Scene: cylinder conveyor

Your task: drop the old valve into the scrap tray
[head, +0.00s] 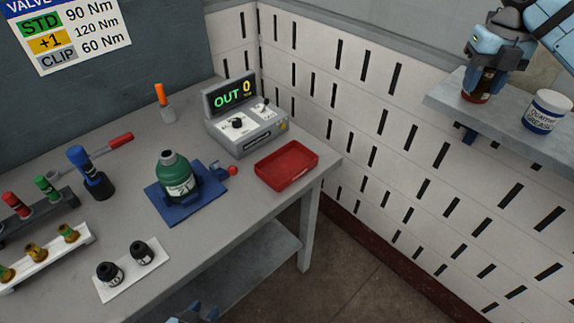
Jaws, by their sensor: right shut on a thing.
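The red scrap tray (286,165) lies empty at the right end of the bench. A green cylinder (175,180) stands upright in a blue clamp base (187,207); its grey neck shows no clear valve on top. I cannot tell which thing is the old valve. My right gripper (478,88) is at the wall shelf, shut on a dark red-brown jar (474,97), far from the tray. The gripper hides the jar's upper part. My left gripper (200,313) barely shows at the bottom edge, below the bench front; its fingers cannot be made out.
A grey control box (247,125) reading "OUT 0" stands behind the tray. A white grease tub (547,112) stands on the shelf (510,135). Racks of brass (36,252) and coloured parts and a blue-handled tool (90,172) fill the left.

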